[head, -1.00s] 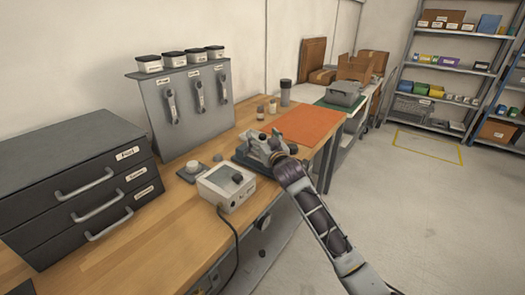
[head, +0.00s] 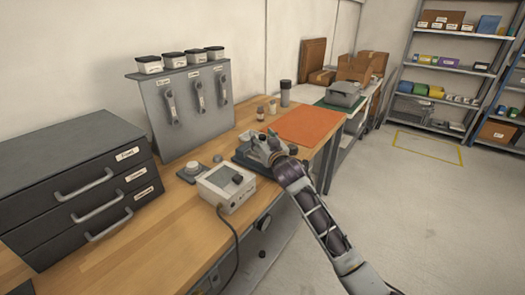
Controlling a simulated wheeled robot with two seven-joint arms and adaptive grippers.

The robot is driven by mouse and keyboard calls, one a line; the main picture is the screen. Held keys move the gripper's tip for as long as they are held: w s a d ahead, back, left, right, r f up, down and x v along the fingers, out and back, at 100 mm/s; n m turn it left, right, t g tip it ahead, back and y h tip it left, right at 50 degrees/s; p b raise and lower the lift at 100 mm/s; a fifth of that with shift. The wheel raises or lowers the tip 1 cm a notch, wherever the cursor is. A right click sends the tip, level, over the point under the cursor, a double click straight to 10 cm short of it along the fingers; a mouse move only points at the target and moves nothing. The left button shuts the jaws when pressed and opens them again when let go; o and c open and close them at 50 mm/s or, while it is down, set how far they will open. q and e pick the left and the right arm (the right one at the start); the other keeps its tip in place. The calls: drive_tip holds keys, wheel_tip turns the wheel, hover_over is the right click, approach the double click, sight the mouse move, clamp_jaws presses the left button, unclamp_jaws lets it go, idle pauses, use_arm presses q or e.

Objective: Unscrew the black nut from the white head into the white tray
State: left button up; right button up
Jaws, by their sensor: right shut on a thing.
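My right gripper (head: 266,148) is at a dark grey device (head: 247,153) on the wooden bench. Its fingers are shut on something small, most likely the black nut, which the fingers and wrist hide. I cannot make out the white head apart from the gripper at this size. No tray that is clearly the white one can be told in this view. My left gripper is not in view.
Dark drawers (head: 75,185) stand at the left. The wooden bench top (head: 150,225) is clear at the front.

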clamp_jaws()
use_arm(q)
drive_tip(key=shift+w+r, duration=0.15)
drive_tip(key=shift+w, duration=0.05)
use_arm(e)
drive_tip(key=shift+r, duration=0.15)
drive_tip(key=shift+r, duration=0.2)
wheel_tip(320, 180, up, 7)
drive_tip(key=shift+a+r+p, duration=0.1)
drive_tip(key=shift+p, duration=0.6)
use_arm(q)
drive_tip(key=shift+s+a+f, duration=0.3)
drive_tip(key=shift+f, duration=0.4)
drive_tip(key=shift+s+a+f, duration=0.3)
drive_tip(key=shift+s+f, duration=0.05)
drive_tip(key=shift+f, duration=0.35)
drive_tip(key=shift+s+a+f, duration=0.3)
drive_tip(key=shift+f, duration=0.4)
use_arm(e)
drive_tip(key=shift+r, duration=1.2)
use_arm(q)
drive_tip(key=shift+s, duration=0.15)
use_arm(e)
drive_tip(key=shift+s+f, duration=0.1)
